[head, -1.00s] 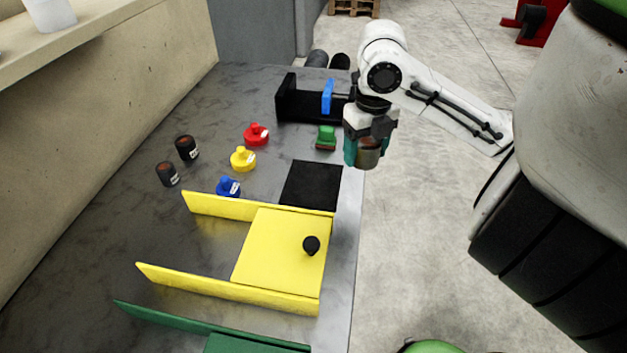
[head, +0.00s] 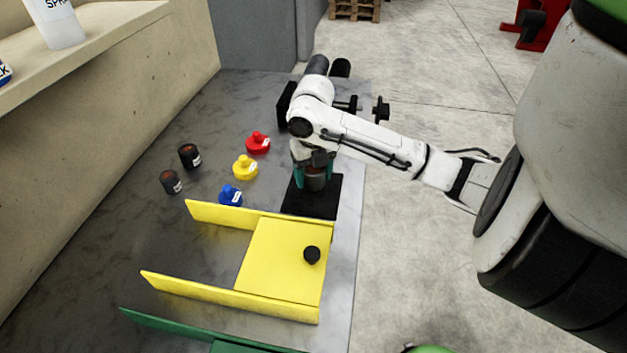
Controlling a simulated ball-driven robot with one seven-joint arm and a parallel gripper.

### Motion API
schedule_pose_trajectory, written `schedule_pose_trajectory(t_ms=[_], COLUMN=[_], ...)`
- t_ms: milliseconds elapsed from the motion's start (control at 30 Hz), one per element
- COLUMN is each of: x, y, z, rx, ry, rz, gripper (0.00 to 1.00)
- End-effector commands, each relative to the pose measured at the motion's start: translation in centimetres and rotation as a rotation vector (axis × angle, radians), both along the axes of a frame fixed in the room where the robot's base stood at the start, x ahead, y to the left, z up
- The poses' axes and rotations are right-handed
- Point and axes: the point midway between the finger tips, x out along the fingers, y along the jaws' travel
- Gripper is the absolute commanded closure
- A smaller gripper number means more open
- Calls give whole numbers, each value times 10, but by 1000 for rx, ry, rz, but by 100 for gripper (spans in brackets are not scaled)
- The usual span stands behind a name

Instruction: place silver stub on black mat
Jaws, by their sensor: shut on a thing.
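The silver stub (head: 316,182) is a short grey cylinder with a reddish top, held between the teal fingers of my gripper (head: 314,178). My gripper is shut on it and points down over the black mat (head: 312,206). The black mat is a dark square on the grey table, just behind the yellow fixture. The stub is over the mat's rear part. I cannot tell whether its underside touches the mat.
A yellow fixture (head: 290,262) with a black knob (head: 312,255) stands in front of the mat. Red (head: 258,144), yellow (head: 244,168) and blue (head: 231,196) pieces and two dark cylinders (head: 189,156) lie to the left. A black fixture behind is partly hidden by my arm.

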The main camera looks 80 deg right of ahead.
Motion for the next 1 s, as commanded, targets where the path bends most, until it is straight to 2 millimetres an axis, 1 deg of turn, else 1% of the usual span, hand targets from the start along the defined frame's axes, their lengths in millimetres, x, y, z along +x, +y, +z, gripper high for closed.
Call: schedule_pose_trajectory(t_ms=[100, 200, 467, 633, 667, 900, 1000], x=[-1, 0, 0, -1, -1, -1, -1], y=[0, 0, 0, 0, 0, 1, 1], z=[-15, -25, -27, -32, -32, -32, -32], rx=[2, 0, -2, -2, 1, 1, 1], ry=[0, -1, -1, -1, 1, 1, 0], rz=[-3, -2, 0, -1, 0, 0, 0], gripper=[100, 100, 100, 100, 31, 8, 8])
